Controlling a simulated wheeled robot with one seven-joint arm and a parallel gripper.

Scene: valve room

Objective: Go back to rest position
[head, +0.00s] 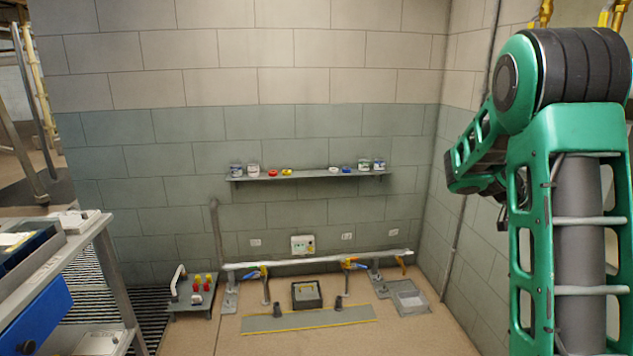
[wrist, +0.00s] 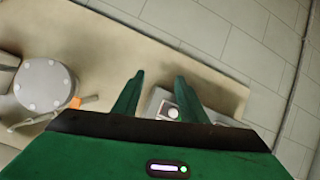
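My gripper (wrist: 158,88) shows in the wrist view as two green fingers with a clear gap between them. It is open and nothing is held between the fingertips. Tan floor and a pale block wall lie beyond them. In the head view my green arm rises at the right side and bends toward the wall; the gripper itself cannot be made out there.
A shelf (head: 310,176) with small jars and coloured caps is on the wall. A pipe (head: 320,259) with valves runs low along it. A small table (head: 191,300) stands left of the pipe, and a metal-framed bench (head: 108,262) is at the left edge.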

